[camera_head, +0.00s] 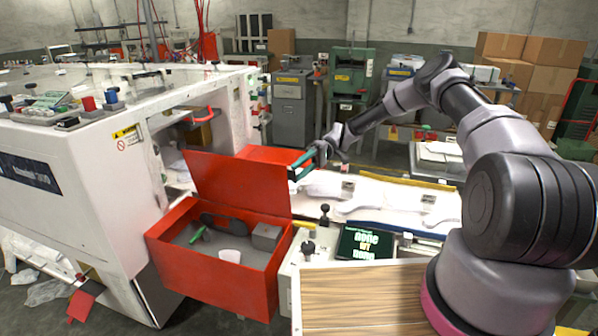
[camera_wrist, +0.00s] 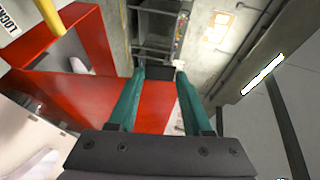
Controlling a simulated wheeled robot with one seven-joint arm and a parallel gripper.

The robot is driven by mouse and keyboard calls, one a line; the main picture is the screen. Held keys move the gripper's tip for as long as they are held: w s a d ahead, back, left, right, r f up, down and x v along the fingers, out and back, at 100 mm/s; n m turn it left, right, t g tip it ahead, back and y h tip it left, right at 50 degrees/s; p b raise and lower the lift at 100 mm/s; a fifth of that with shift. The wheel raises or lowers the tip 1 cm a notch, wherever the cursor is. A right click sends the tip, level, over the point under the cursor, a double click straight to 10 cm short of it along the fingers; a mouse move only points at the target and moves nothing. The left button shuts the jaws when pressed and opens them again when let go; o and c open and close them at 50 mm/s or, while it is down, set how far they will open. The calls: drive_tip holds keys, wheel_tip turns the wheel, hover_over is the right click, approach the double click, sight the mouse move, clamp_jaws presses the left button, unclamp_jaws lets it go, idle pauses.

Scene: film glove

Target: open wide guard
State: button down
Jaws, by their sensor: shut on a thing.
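The wide guard appears to be the red panel (camera_head: 237,187) standing raised at the back of an open red box (camera_head: 265,292) on the white machine. Red surface also shows between my fingers in the wrist view (camera_wrist: 155,117). My gripper (camera_head: 296,168) is at the panel's upper right edge. Its teal fingers (camera_wrist: 158,74) close on a small dark piece, which looks like the guard's handle. The exact contact is too small to tell in the head view. The box holds a green-handled item (camera_head: 199,234), a white cup (camera_head: 230,255) and a grey block (camera_head: 266,236).
The white machine body (camera_head: 70,180) fills the left. A conveyor with white gloves (camera_head: 375,195) runs to the right behind the box. A small dark display (camera_head: 366,243) and a wooden board (camera_head: 360,298) lie in front. Grey and green cabinets stand behind.

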drive_tip(key=shift+c, duration=1.6)
unclamp_jaws()
drive_tip(key=v, duration=1)
drive_tip(key=shift+w+d, duration=0.25)
drive_tip(key=shift+w, duration=0.05)
drive_tip(key=shift+r, duration=0.15)
